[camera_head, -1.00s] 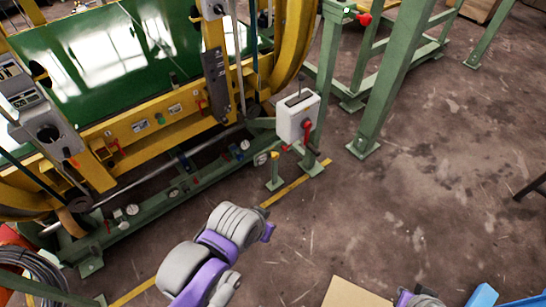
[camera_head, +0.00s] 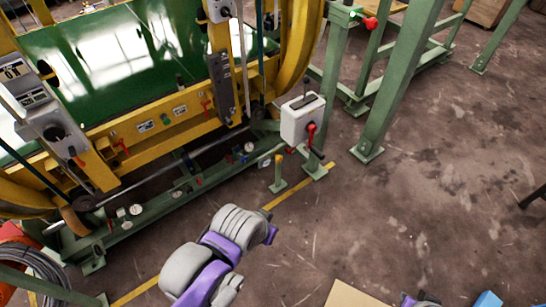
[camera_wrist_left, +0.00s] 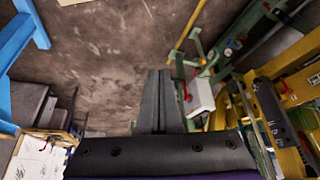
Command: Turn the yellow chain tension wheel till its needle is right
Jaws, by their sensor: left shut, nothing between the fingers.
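I cannot pick out the yellow chain tension wheel for certain in either view. Several small round dials sit along the machine's low green rail, among them a white dial (camera_head: 136,209) at the left and a blue-rimmed dial (camera_head: 248,147) near the right end. Their needles are too small to read. A dial (camera_wrist_left: 228,51) also shows in the left wrist view. My left gripper (camera_wrist_left: 160,75) is shut and empty in that view, with open floor beyond its tips and the machine to its right. In the head view only arm links show, and neither gripper's fingers are visible.
The yellow and green machine (camera_head: 170,128) fills the upper left. A white switch box (camera_head: 302,119) with a red handle stands at its right end, near a short yellow-topped post (camera_head: 278,172). Green frame legs (camera_head: 400,80) stand farther right.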

